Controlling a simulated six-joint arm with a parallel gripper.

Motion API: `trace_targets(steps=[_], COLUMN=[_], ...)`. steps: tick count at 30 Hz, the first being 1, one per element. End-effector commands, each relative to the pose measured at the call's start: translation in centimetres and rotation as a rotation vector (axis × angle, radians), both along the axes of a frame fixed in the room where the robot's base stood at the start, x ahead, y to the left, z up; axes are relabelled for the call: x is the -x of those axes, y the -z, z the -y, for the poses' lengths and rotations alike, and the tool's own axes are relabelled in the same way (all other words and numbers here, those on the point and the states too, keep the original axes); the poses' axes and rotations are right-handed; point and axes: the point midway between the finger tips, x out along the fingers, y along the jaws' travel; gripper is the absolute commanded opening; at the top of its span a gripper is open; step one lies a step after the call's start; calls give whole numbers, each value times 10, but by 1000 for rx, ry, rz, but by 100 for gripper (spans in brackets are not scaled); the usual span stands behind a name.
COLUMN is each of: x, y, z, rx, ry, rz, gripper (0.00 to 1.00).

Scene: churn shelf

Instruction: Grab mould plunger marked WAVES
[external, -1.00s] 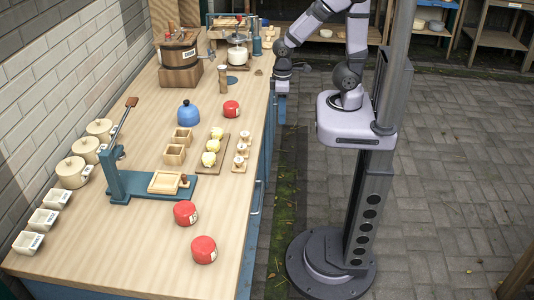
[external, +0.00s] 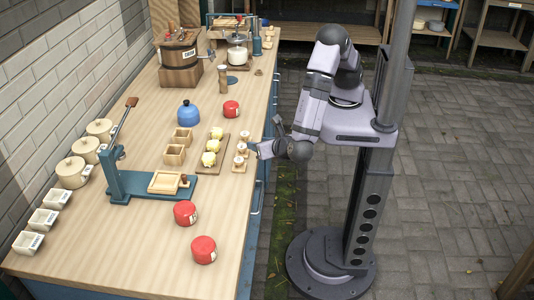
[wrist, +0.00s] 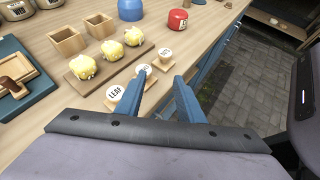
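Three round white-topped plungers stand in a row along the right edge of the bench. In the wrist view the nearest plunger (wrist: 115,93) reads LEAF. The middle plunger (wrist: 143,70) is partly hidden by my left finger, and the far plunger (wrist: 165,54) stands beyond the fingertips; I cannot read either label clearly, so I cannot tell which is marked WAVES. My gripper (wrist: 160,78) is open and empty, its blue fingers pointing towards the middle and far plungers. In the external view my gripper (external: 257,149) is at the bench edge, just right of the row (external: 241,149).
A board (wrist: 82,86) with yellow butter pieces lies left of the plungers. Beyond are wooden boxes (wrist: 68,41), a blue pot (wrist: 130,9) and a red tin (wrist: 177,19). A blue press (external: 130,185) stands farther left. Right of the bench is open paving.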

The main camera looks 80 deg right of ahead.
Motion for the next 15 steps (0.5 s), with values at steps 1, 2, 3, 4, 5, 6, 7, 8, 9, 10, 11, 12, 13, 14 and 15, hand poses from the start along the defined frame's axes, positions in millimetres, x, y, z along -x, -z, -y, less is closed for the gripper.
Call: trace_targets(steps=[1, 2, 3, 4, 5, 6, 7, 8, 9, 10, 11, 12, 13, 14, 15], x=[3, 5, 6, 7, 8, 9, 9, 10, 10, 10, 10, 10, 9, 8, 5], y=[0, 0, -1, -1, -2, -2, -2, -2, -3, -3, -3, -3, -3, -2, -1], z=[-14, -21, -28, -33, -36, -40, -42, -44, -45, -45, -45, -44, -43, -42, -40], rx=[36, 53, 74, 84, 95, 105, 111, 114, 116, 117, 118, 118, 118, 118, 119], ry=[-61, -89, -122, -141, -157, -173, -181, -187, -193, -194, -194, -193, -192, -191, -190], rz=[10, 16, 23, 27, 30, 36, 39, 40, 42, 42, 42, 42, 41, 41, 41], gripper=[34, 34, 34, 34, 34, 34, 34, 34, 34, 34, 34, 34, 34, 34, 34])
